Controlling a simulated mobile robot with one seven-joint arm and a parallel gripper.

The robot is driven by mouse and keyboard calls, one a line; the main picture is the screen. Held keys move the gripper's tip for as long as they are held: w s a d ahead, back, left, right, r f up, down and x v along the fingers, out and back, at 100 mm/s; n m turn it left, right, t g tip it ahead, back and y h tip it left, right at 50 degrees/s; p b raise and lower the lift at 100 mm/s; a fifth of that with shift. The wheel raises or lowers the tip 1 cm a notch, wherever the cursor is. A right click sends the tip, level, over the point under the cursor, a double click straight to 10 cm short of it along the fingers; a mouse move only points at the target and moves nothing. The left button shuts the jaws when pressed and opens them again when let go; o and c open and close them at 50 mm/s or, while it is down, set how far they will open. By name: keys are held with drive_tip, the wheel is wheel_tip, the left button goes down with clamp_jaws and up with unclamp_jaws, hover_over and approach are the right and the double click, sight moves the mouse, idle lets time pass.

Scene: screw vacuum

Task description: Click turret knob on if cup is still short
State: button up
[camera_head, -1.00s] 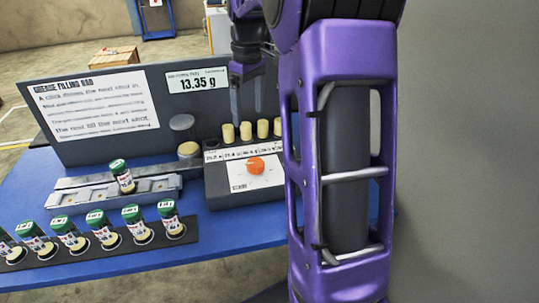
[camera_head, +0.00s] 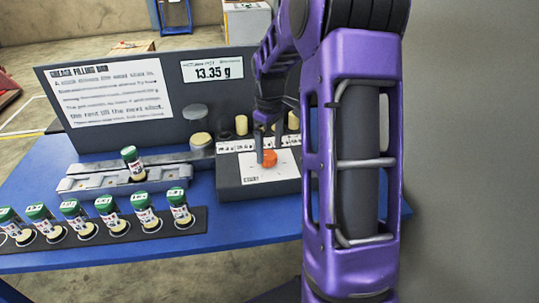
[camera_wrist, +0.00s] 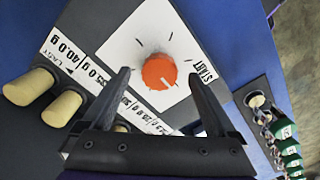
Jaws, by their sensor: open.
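The orange turret knob (camera_head: 268,158) sits on a white dial card on the grey control box (camera_head: 235,188). In the wrist view the knob (camera_wrist: 159,71) has a white pointer line aimed toward the lower right, and START is printed to its right. My gripper (camera_head: 266,150) is open at the knob, with its fingertips (camera_wrist: 160,78) spread either side of it; contact is unclear. A green-lidded cup (camera_head: 133,163) stands on the grey rail (camera_head: 80,184). The display (camera_head: 212,69) reads 13.35 g.
Several cream pegs (camera_head: 241,125) stand behind the dial, partly behind my arm; weight labels show beside them in the wrist view (camera_wrist: 85,68). A row of green-lidded cups (camera_head: 108,215) stands on a dark strip on the blue table (camera_head: 230,232). An instruction panel (camera_head: 108,98) stands behind.

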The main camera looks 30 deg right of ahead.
drive_tip(key=shift+f, duration=1.1)
drive_tip(key=c, duration=1.4)
drive_tip(key=shift+o, duration=0.2)
drive_tip(key=shift+r+m, duration=0.1)
drive_tip(key=shift+m, duration=0.2)
drive_tip(key=m+p, duration=0.1)
drive_tip(key=m, duration=0.4)
drive_tip(key=shift+a+p, duration=0.1)
drive_tip(key=shift+p, duration=0.2)
drive_tip(key=m+p, duration=0.1)
drive_tip(key=m, duration=0.5)
drive_tip(key=shift+a, duration=0.1)
